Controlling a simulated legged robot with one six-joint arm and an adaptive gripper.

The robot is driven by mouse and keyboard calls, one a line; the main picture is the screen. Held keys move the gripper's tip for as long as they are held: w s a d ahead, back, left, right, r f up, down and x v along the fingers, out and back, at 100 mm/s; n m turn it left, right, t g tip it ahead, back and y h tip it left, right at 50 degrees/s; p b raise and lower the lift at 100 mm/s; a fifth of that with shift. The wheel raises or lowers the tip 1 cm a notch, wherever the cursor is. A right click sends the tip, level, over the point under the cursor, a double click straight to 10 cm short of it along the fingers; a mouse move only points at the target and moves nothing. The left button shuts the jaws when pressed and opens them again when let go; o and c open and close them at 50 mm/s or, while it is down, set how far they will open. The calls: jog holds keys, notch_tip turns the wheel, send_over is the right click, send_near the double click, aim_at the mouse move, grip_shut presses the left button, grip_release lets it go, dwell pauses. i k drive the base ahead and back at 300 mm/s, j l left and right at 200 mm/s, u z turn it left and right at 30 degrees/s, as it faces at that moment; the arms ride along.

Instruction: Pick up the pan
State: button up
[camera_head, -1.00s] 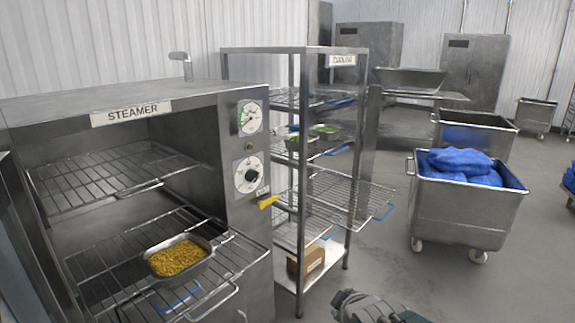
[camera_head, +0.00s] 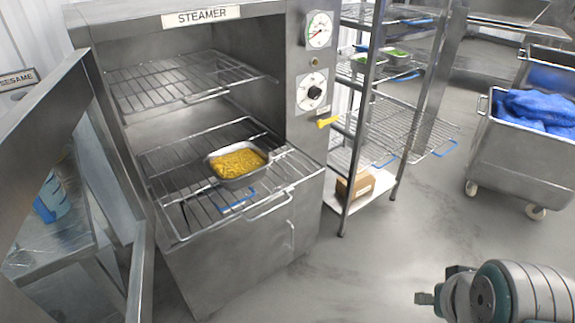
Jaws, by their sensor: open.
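The pan (camera_head: 242,176) is a shallow metal pan filled with yellow food. It sits on the lower wire rack (camera_head: 165,200) inside the open steamer (camera_head: 255,245), near the rack's front. A rounded grey and teal part of my arm shows at the lower right, well apart from the pan. I cannot make out the gripper's fingers, and nothing touches the pan.
The open steamer door (camera_head: 95,165) stands on the left, beside a metal table with a blue container (camera_head: 52,197). A cooling rack (camera_head: 368,110) stands right of the steamer, with a yellow handle (camera_head: 328,122) between them. The floor in front is clear.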

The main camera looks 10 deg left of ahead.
aim_at(237, 167)
jog(key=k+u, duration=0.1)
jog(key=u, duration=1.05)
jog(key=i+l+u, duration=0.25)
jog(key=i, duration=0.25)
jog(key=i+l+u, duration=0.25)
jog(key=i+l, duration=0.25)
